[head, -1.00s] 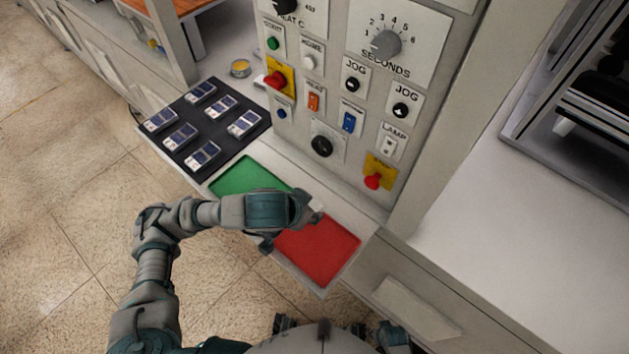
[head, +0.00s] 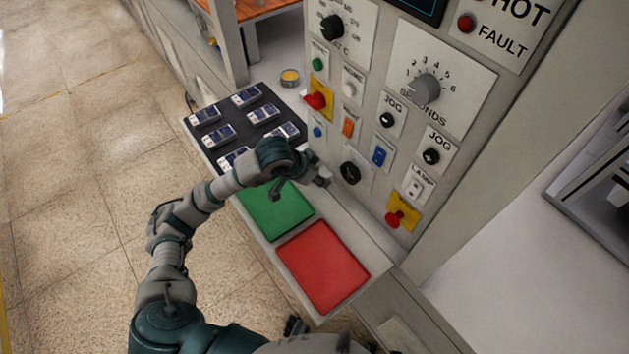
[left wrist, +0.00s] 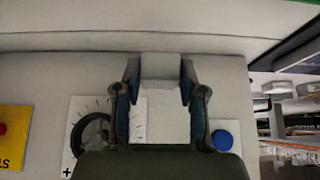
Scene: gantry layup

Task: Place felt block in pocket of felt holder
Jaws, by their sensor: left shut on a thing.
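My left gripper (head: 316,176) is in front of the control panel, above the shelf, beyond the green pad. In the left wrist view its two fingers (left wrist: 160,78) are shut on a light grey block, the felt block (left wrist: 161,66), held between the tips. The block also shows small and pale at the gripper's end in the head view (head: 322,183). I cannot make out the felt holder or its pocket in either view.
The shelf carries a green pad (head: 275,212), a red pad (head: 322,268) and a black tray (head: 231,112) with several small packs. A yellow-topped tin (head: 290,77) stands behind. The control panel (head: 330,136) with knobs and buttons rises close beside the gripper.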

